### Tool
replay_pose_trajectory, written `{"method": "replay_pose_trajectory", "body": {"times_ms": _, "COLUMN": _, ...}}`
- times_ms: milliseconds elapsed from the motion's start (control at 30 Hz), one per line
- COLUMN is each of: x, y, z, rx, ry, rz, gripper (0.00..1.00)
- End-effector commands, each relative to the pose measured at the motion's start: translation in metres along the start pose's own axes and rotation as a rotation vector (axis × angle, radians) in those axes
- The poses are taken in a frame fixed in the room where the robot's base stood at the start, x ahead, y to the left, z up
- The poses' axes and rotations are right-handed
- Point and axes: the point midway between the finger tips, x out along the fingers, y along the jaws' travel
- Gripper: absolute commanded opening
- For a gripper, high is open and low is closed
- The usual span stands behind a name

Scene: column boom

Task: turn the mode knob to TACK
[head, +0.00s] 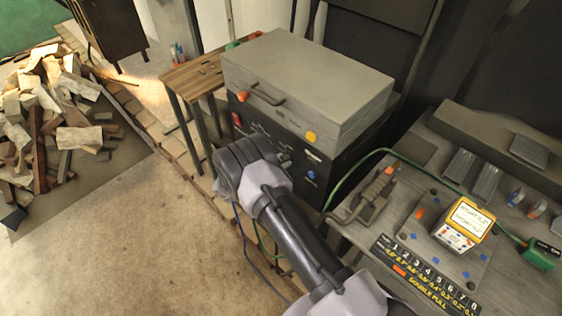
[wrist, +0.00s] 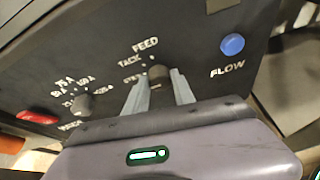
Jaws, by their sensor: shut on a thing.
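The mode knob (wrist: 158,74) is a small dark grey knob on the black front panel (wrist: 105,55), seen in the wrist view. White labels FEED, TACK and a partly hidden one starting with ST stand above and left of it. My gripper (wrist: 158,88) has one pale finger on each side of the knob and is shut on it. I cannot tell which label the knob points to. In the head view, my gripper (head: 285,158) reaches the front of the black machine (head: 262,125) under a grey case, and the knob cannot be made out there.
A second knob (wrist: 80,104) with amp labels and a red switch (wrist: 37,117) lie left on the panel. A blue FLOW button (wrist: 232,44) is right. A workbench (head: 405,215) with a torch and a yellow device (head: 466,215) stands right. Firewood (head: 60,120) lies left; bare floor is between.

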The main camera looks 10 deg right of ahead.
Motion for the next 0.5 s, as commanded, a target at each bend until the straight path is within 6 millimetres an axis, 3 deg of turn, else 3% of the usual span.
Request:
{"method": "replay_pose_trajectory", "body": {"times_ms": 267, "x": 0.0003, "y": -0.0017, "z": -0.0010, "rx": 0.053, "ry": 0.002, "rz": 0.019, "gripper": 0.00}}
{"method": "replay_pose_trajectory", "body": {"times_ms": 500, "x": 0.0007, "y": -0.0026, "z": -0.0020, "rx": 0.208, "ry": 0.006, "rz": 0.083, "gripper": 0.00}}
